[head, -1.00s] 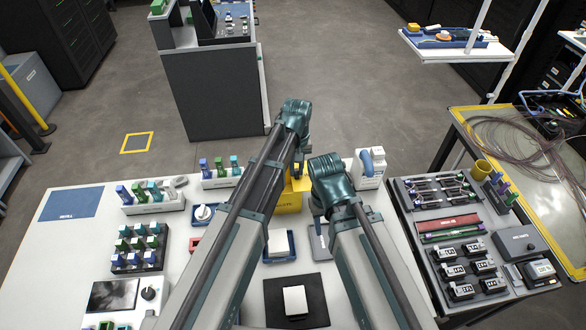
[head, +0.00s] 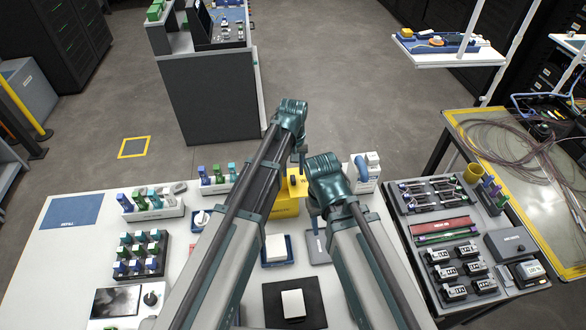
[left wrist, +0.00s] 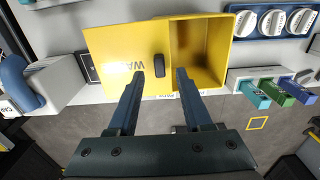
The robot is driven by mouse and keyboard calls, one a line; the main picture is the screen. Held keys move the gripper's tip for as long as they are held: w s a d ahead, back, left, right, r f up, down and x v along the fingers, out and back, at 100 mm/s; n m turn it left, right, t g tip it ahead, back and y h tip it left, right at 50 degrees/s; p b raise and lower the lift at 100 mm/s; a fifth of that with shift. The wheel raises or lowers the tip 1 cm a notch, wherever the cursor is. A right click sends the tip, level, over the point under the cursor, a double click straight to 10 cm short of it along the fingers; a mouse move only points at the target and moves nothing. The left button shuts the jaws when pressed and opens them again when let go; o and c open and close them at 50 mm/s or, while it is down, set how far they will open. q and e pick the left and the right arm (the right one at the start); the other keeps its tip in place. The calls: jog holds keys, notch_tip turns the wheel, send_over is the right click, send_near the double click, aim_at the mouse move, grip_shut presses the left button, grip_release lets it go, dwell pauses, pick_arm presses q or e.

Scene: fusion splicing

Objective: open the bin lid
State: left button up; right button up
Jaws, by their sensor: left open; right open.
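The yellow bin (head: 285,207) stands at the far edge of the white table, largely hidden behind my arms in the head view. In the left wrist view its open compartment (left wrist: 203,50) shows on the right. The flat yellow lid (left wrist: 112,62), with dark lettering, lies to the left of the opening and leaves it uncovered. A small black handle (left wrist: 160,65) is at the lid's right edge. My left gripper (left wrist: 160,74) is open, its fingertips on either side of the handle in the picture; contact cannot be told. My right gripper (head: 314,224) hangs beside the bin, its fingers barely visible.
Racks with coloured pieces (head: 152,204) stand on the left. A blue tray (head: 292,251) with a white block sits in front. A dark tool tray (head: 437,205) lies at right.

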pick_arm(q)
notch_tip(320, 180, up, 11)
jog(key=p, duration=0.9)
jog(key=shift+f+p, duration=0.15)
jog(key=shift+p, duration=0.15)
pick_arm(e)
notch_tip(320, 180, up, 11)
jog(key=shift+f, duration=0.15)
pick_arm(q)
jog(key=s+a+f+m+b, duration=0.1)
jog(key=s+f+m+b, duration=0.2)
jog(key=s, duration=0.6)
jog(key=s+a+f+m+y+b, duration=0.1)
jog(key=s+f+m+b, duration=0.2)
jog(key=s, duration=0.7)
jog(key=shift+s+a+f+b, duration=0.25)
jog(key=shift+a+f+b, duration=0.05)
jog(key=shift+f+b, duration=0.5)
pick_arm(e)
notch_tip(320, 180, down, 8)
jog(key=shift+r, duration=0.2)
